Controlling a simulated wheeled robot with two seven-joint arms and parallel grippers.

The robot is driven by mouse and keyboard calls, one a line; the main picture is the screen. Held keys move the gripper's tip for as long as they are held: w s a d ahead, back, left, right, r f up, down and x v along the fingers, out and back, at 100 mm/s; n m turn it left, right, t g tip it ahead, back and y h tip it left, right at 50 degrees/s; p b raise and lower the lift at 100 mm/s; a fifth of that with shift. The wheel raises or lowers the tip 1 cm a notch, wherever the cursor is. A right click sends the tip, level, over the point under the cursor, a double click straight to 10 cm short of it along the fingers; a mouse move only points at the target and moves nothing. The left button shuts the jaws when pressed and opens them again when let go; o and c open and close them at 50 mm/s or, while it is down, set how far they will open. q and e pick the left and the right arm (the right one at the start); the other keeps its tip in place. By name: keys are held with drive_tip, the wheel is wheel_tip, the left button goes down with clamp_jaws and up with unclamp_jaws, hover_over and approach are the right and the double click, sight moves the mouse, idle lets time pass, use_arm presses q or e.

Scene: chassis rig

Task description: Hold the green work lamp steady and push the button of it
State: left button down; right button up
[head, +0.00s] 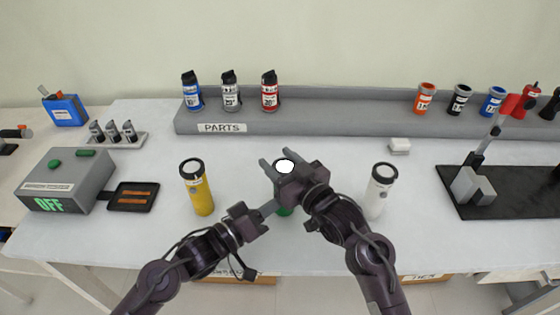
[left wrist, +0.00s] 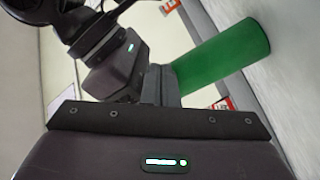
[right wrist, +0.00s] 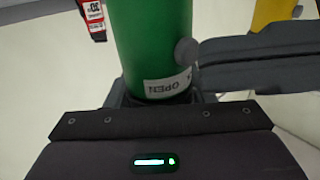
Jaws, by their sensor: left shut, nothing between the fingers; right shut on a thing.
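The green work lamp (head: 285,211) stands at the middle of the table, mostly hidden in the head view by my right gripper (head: 290,170). Its top face shows bright white. My right gripper is shut around the lamp body, which fills the upper middle of the right wrist view (right wrist: 145,40). A round grey button (right wrist: 186,52) sticks out of its side, above a label. My left gripper (head: 272,207) is shut and empty, its tips right beside the button; I cannot tell whether they touch it. The lamp also shows in the left wrist view (left wrist: 222,55).
A yellow lamp (head: 198,190) stands to the left and a white lamp (head: 379,192) to the right. A grey OFF box (head: 65,180) and a black tray (head: 134,196) are at the left. The grey PARTS shelf (head: 340,115) runs behind. A black base (head: 510,195) is at right.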

use_arm(q)
drive_tip(key=shift+w, duration=0.25)
idle(0.3)
drive_tip(key=shift+s, duration=0.7)
drive_tip(key=s, duration=0.6)
drive_tip(key=shift+a, duration=0.25)
use_arm(e)
drive_tip(key=o, duration=1.2)
drive_tip(key=shift+o, duration=0.2)
